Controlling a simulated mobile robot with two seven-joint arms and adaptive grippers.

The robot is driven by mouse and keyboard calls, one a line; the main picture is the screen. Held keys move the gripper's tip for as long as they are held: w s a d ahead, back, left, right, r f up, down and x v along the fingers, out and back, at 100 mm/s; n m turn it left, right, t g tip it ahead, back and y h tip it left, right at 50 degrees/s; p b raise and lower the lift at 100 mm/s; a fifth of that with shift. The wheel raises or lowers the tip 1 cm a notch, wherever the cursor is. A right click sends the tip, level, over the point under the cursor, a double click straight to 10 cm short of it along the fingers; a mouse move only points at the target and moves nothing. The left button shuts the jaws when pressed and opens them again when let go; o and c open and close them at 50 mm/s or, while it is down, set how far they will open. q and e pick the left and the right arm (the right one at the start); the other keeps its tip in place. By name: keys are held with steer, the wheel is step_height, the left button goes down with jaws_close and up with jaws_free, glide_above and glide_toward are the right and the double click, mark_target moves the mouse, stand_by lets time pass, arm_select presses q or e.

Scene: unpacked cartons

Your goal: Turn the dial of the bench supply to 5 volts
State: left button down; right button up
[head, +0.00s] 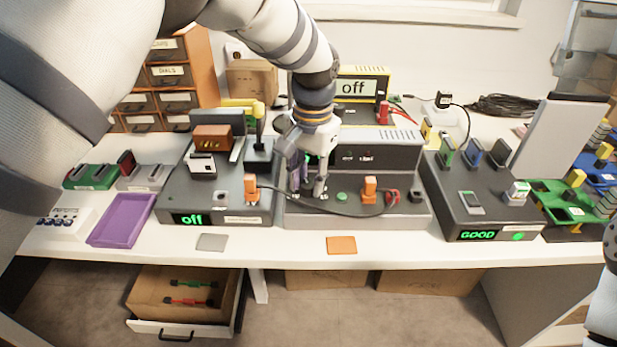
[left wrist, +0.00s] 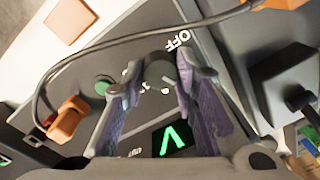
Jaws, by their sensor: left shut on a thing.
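The bench supply (head: 410,208) is the grey unit in the middle of the table, with a raised back part. Its dark dial (left wrist: 160,70) shows in the left wrist view, with the printed word OFF beside it. My left gripper (head: 307,190) reaches down from above and is shut on the dial, one purple-padded finger on each side. A green lit display (left wrist: 173,140) shows a V-like mark; the rest of its reading is hidden by the gripper. In the head view my gripper mostly hides the dial. My right gripper is out of view.
A black cable runs in front of my gripper between orange plugs (head: 370,188). A green button (head: 342,196) sits right of the gripper. A unit reading off (head: 175,205) stands left, one reading GOOD (head: 478,225) right. An open drawer (head: 150,325) is below.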

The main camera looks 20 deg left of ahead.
mark_target(311, 185)
arm_select(q)
steer(key=shift+f, duration=0.1)
steer(key=c, duration=1.3)
jaws_free()
steer(key=r, duration=1.2)
steer(key=shift+s+d, duration=0.1)
steer(key=shift+d, duration=0.2)
